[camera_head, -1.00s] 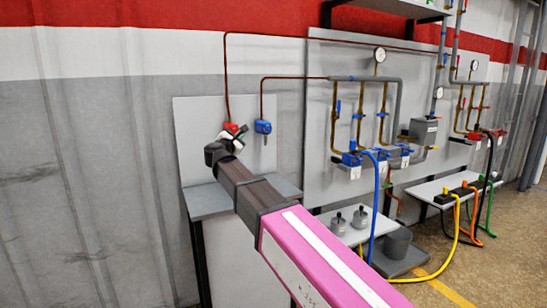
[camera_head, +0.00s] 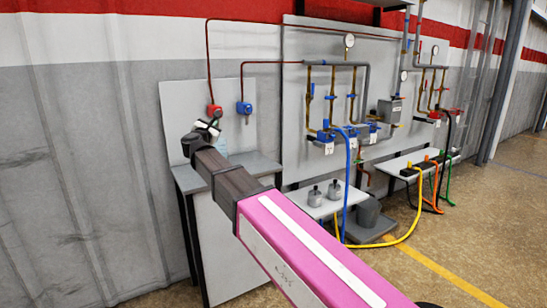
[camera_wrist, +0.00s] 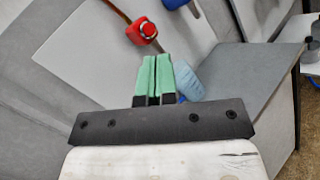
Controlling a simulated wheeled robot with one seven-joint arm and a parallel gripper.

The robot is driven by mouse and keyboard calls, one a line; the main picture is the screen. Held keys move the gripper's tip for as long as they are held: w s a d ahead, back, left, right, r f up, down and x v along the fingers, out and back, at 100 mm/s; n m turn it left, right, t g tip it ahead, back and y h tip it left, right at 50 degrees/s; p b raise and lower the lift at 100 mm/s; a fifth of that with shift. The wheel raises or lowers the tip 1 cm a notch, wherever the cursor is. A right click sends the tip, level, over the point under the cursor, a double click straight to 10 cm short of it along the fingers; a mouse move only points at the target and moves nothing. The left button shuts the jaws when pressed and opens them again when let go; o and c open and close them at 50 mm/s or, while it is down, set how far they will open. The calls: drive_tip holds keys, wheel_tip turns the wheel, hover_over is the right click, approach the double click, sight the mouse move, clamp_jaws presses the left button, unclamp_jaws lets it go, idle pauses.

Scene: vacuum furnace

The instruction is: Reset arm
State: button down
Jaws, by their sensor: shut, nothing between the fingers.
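My arm reaches out from the lower right of the head view, with its pink link in front. My gripper (camera_wrist: 152,82) shows in the wrist view with its two green fingers together and nothing between them. In the head view its end (camera_head: 207,130) is small and partly hidden by the arm. It is in front of the grey back panel, above the small grey table (camera_head: 262,163). A red fitting (camera_wrist: 141,31) on a pipe lies just beyond the fingertips in the wrist view, apart from them. It also shows in the head view (camera_head: 214,110).
A blue fitting (camera_head: 244,108) is on the panel beside the red one. A pale blue object (camera_wrist: 187,82) is right of the fingers. A pipe board (camera_head: 300,100) with a gauge (camera_head: 349,41) stands to the right. A low shelf (camera_head: 318,209) and blue hose (camera_head: 348,185) are below it.

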drive_tip(key=s+d+f+n+g+y, duration=0.1)
drive_tip(key=d+f+n+g+y, duration=0.2)
drive_tip(key=d+f+n, duration=0.55)
drive_tip(key=d+f+n+g+y, duration=0.2)
drive_tip(key=d+f+n+y, duration=0.2)
drive_tip(key=f+n, duration=0.8)
drive_tip(key=s+d+f+n+g+y, duration=0.1)
drive_tip(key=d+f+n+g+y, duration=0.2)
drive_tip(key=d+f+n, duration=0.5)
drive_tip(key=s+d+f+n+g+h, duration=0.6)
drive_tip(key=s+d+f+n+g, duration=0.5)
drive_tip(key=s+d+f+n, duration=0.4)
drive_tip(key=s+d+f, duration=0.5)
drive_tip(key=s+d, duration=0.1)
drive_tip(key=d, duration=0.1)
drive_tip(key=shift+s+f+g, duration=0.3)
drive_tip(key=shift+f, duration=0.1)
